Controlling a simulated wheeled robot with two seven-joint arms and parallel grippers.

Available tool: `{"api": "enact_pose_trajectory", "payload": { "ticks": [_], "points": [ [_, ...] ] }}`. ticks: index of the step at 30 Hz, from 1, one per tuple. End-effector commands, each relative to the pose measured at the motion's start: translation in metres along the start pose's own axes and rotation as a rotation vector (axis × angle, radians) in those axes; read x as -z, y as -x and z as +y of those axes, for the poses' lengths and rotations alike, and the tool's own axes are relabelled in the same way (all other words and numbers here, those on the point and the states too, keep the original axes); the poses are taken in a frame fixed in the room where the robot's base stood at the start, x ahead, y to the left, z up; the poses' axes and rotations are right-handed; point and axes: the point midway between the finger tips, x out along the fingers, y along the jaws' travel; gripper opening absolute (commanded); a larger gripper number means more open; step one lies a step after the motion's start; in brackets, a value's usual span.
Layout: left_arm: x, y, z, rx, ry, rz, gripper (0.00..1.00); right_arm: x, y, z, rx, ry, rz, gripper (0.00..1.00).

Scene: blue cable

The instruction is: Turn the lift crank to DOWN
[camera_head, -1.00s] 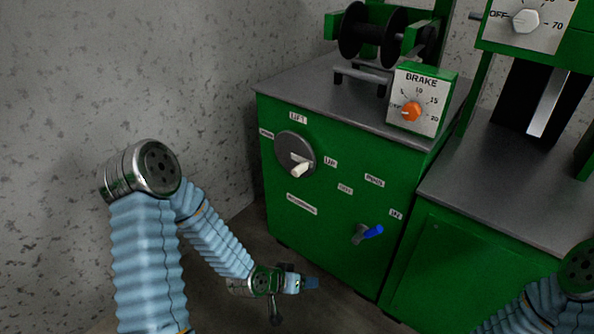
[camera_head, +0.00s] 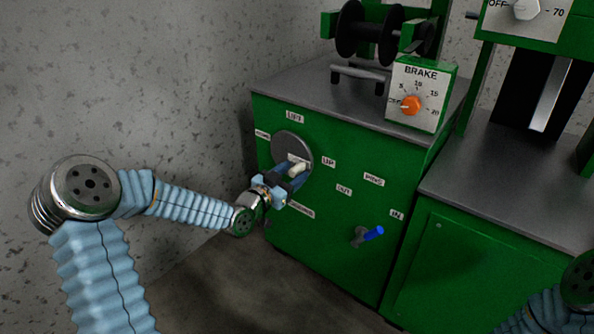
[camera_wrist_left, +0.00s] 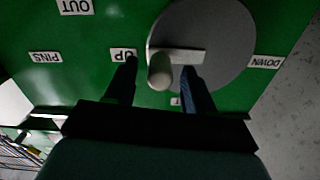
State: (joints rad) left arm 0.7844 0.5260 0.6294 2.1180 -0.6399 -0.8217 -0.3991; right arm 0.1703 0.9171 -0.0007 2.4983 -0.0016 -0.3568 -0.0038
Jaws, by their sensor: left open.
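The lift crank is a grey disc (camera_head: 288,143) on the green cabinet front, with a pale handle knob (camera_head: 297,169) at its lower right, on the UP label's side. The LIFT label is above it, the UP label (camera_head: 328,161) right, the DOWN label (camera_head: 262,135) left. My left gripper (camera_head: 290,173) is open at the knob. In the left wrist view, its dark fingers (camera_wrist_left: 160,66) stand either side of the knob (camera_wrist_left: 160,75), with a small gap showing on both sides. The DOWN label (camera_wrist_left: 266,62) is upside down there. My right gripper is out of the frames.
A blue-handled crank (camera_head: 372,234) sticks out of the cabinet's lower right, near the IN label. A BRAKE box (camera_head: 419,96) with an orange knob and a black spool (camera_head: 365,32) sit on top. A speckled wall (camera_head: 150,70) is at left.

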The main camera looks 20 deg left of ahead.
Motion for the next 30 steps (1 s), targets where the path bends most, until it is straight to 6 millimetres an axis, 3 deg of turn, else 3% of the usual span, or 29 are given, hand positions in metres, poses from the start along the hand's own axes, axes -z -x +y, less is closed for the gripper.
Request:
{"api": "enact_pose_trajectory", "payload": {
  "ticks": [6,15,26,30],
  "points": [
    [0.000,-0.023,0.000,0.000,0.000,0.000,0.54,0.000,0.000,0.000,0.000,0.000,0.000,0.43],
    [0.000,-0.025,0.000,0.000,0.000,-0.001,0.54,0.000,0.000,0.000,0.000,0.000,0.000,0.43],
    [-0.001,-0.025,0.000,0.000,0.000,-0.001,0.00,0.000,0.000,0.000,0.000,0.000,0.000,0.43],
    [-0.001,-0.025,0.000,0.000,0.000,-0.001,0.00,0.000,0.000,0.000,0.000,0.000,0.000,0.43]
  ]
}}
